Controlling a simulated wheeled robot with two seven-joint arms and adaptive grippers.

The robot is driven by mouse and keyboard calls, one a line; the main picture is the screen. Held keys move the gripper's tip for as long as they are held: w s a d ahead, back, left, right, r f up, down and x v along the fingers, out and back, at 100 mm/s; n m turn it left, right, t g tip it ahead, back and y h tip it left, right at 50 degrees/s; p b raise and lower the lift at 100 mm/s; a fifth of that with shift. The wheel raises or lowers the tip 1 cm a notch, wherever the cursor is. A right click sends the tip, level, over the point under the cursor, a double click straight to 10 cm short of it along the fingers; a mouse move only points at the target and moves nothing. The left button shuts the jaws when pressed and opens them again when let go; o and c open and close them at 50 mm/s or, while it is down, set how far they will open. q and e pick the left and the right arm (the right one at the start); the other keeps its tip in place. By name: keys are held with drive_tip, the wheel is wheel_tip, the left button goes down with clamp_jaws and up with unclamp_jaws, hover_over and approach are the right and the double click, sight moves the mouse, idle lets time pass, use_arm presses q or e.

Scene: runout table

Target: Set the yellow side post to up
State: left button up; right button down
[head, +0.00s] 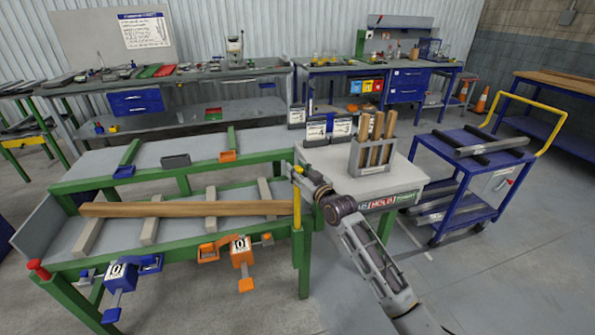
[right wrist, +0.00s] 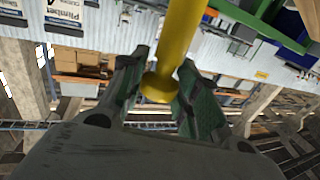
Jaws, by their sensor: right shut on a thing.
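The yellow side post (head: 297,210) stands upright at the right end of the green-framed runout table (head: 303,262), beside the end of a long wooden beam. My right gripper (head: 296,174) is at the top of the post, its arm reaching in from the lower right. In the right wrist view the yellow post (right wrist: 178,45) runs between the two green-padded fingers (right wrist: 160,92), its rounded end between them. The right gripper is shut on the post. How the post's foot is seated is too small to tell. My left gripper is not in view.
The wooden beam (head: 180,209) lies across grey crosspieces. A red knob (head: 38,267) is at the table's left corner. Blue (head: 118,271) and orange (head: 241,252) clamp-like units hang along the front. A white stand (head: 411,178) with upright wooden pieces is close to my right arm.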

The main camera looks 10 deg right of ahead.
drive_tip(key=shift+r, duration=0.4)
drive_tip(key=c, duration=1.5)
unclamp_jaws()
drive_tip(key=shift+r, duration=0.1)
drive_tip(key=o, duration=0.5)
drive_tip(key=shift+c, duration=0.2)
drive_tip(key=shift+f, duration=0.2)
drive_tip(key=shift+s+f, duration=0.1)
drive_tip(key=shift+s+d, duration=0.15)
drive_tip(key=shift+s, duration=0.3)
drive_tip(key=v, duration=1)
drive_tip(key=shift+s+d, duration=0.15)
drive_tip(key=shift+s, duration=0.2)
